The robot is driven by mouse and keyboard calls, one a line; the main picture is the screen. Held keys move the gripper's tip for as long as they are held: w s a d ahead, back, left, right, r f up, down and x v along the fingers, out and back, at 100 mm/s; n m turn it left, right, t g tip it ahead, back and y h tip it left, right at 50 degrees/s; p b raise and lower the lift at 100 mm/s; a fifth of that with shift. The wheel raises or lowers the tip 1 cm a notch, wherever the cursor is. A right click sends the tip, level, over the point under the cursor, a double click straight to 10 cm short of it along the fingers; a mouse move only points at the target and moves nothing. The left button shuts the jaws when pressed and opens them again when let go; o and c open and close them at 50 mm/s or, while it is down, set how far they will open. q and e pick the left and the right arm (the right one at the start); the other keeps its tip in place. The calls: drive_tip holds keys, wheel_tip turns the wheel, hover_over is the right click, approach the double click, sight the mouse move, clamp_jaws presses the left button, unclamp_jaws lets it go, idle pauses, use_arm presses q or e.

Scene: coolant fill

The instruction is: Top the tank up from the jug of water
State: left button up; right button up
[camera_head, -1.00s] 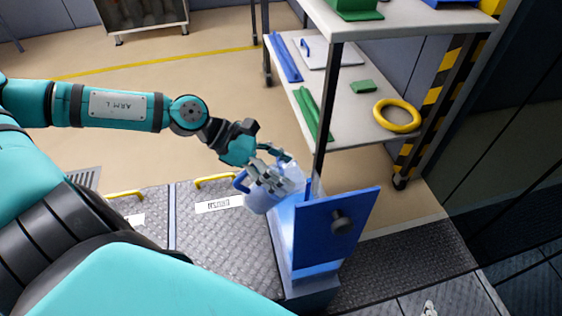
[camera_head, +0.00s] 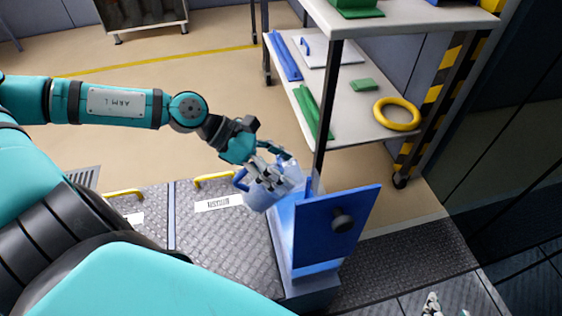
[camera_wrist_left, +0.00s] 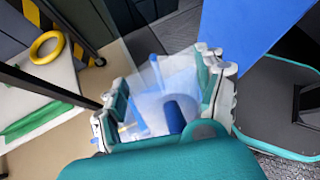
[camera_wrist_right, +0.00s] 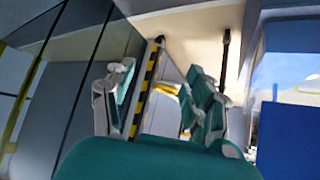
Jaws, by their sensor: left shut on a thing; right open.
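My left gripper (camera_head: 273,172) is shut on the clear, bluish jug (camera_head: 262,196). The jug has a blue handle and is tilted, held at the upper left edge of the blue-lit tank (camera_head: 290,215). In the left wrist view the jug (camera_wrist_left: 155,85) sits between the fingers (camera_wrist_left: 165,105), with blue showing through it. A blue panel (camera_head: 318,232) with a dark knob (camera_head: 344,220) stands upright at the tank. I cannot tell the water level or whether water is flowing. My right gripper (camera_wrist_right: 160,110) is open and empty, away from the tank.
A grey shelf rack (camera_head: 350,95) stands right behind the tank, its dark post close to the jug. A yellow ring (camera_head: 397,113) and green and blue parts lie on it. Grey floor plates (camera_head: 215,245) with yellow handles lie left of the tank.

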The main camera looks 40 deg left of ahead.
drive_tip(key=w+a+r+t+y+b, duration=0.1)
drive_tip(key=w+r+t+b, duration=0.1)
drive_tip(key=w+r+t, duration=0.2)
drive_tip(key=shift+a+r, duration=0.4)
drive_tip(key=shift+r, duration=0.05)
idle(3.6)
drive_tip(key=shift+w+a+r+t+y+b, duration=0.2)
drive_tip(key=shift+w+r+t, duration=0.2)
drive_tip(key=shift+r, duration=0.25)
drive_tip(key=shift+w+a+r+t+y+b, duration=0.1)
drive_tip(key=shift+w+a+r+t+b, duration=0.2)
drive_tip(key=shift+r, duration=0.35)
idle(0.6)
drive_tip(key=shift+w+a+r+t+y, duration=0.1)
drive_tip(key=shift+w+r+t+y, duration=0.1)
drive_tip(key=shift+r+t, duration=0.35)
drive_tip(key=shift+w+a+r+t+y, duration=0.1)
drive_tip(key=shift+w+r+t, duration=0.2)
drive_tip(key=shift+r, duration=0.35)
idle(0.5)
